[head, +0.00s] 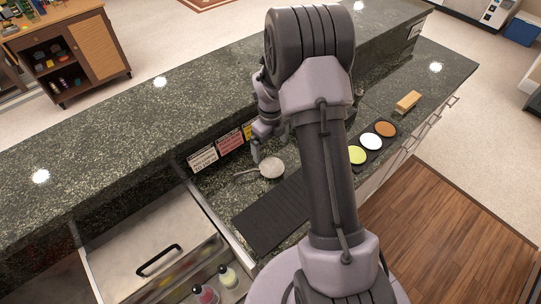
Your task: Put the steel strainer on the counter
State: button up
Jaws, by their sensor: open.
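The steel strainer (271,168) shows as a pale round disc with a thin dark handle pointing left. It appears to lie on the lower dark granite counter (222,192), just behind a black ribbed mat. My gripper (263,148) is open and just above and behind the strainer's disc, with its jaws pointing down. I cannot tell whether a finger touches the strainer. My arm crosses the middle of the view and hides part of the counter and mat to the right.
A raised granite ledge (130,130) runs behind, with labels (203,159) on its face. The black mat (273,213) lies in front. A three-part tray (371,141) and a wooden block (408,101) are right. Bottles (206,293) and a lidded steel bin (150,235) are at lower left.

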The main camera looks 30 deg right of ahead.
jog(key=s+a+r+n+t, duration=0.1)
jog(key=s+a+r+n, duration=0.2)
jog(key=r, duration=0.4)
jog(key=s+a+r+n+t, duration=0.1)
jog(key=a+r+n, duration=0.2)
jog(key=r+n, duration=0.3)
jog(key=s+a+r+n+t, duration=0.1)
jog(key=s+a+r+n, duration=0.15)
jog(key=r, duration=0.55)
jog(key=s+a+r+n+t+y, duration=0.1)
jog(key=s+a+r+n, duration=0.2)
jog(key=s+a+n, duration=0.2)
jog(key=s+a+r+n+t+y, duration=0.1)
jog(key=s+a+r+n, duration=0.3)
jog(key=s+n, duration=0.8)
jog(key=shift+a+t, duration=0.4)
jog(key=shift+a, duration=0.2)
